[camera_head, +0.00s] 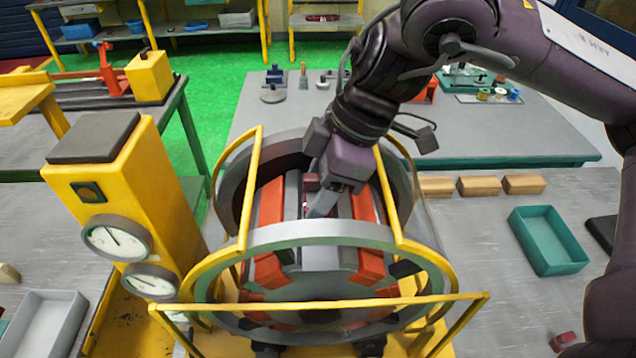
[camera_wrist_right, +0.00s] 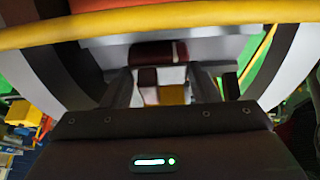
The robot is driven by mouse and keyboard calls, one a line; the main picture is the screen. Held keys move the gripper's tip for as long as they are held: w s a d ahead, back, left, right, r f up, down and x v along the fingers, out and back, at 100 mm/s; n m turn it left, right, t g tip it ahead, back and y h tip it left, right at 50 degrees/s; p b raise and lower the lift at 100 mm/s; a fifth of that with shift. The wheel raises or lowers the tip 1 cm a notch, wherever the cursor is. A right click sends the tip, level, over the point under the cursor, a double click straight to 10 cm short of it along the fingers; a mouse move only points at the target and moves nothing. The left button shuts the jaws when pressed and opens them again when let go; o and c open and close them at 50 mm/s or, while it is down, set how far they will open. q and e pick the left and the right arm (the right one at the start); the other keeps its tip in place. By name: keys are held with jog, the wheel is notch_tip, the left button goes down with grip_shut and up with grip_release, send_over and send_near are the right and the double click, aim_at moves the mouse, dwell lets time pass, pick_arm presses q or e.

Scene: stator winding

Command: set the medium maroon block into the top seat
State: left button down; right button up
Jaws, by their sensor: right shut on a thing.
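The stator (camera_head: 320,258) stands inside a yellow frame, with orange coils around a grey core. My right gripper (camera_head: 322,203) reaches down over the top of it, between two orange coils, where the top seat appears to be. It is shut on a maroon block with a pale stripe, seen at the fingertips in the right wrist view (camera_wrist_right: 152,53). In the head view only a bit of maroon (camera_head: 311,183) shows by the fingers. The fingers hide the seat, so I cannot tell whether the block touches it. My left gripper is not in view.
Another small maroon block (camera_head: 563,341) lies on the table at the lower right. A teal tray (camera_head: 549,240) and several wooden blocks (camera_head: 479,186) are to the right. A yellow post with gauges (camera_head: 118,215) stands left of the stator. Yellow frame bars surround my right gripper.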

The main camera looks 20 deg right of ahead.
aim_at(339, 202)
jog(key=shift+f, duration=0.2)
dwell(0.6)
jog(key=o, duration=1.5)
jog(key=shift+f, duration=0.1)
jog(key=shift+p+v, duration=0.45)
jog(key=shift+v, duration=3.5)
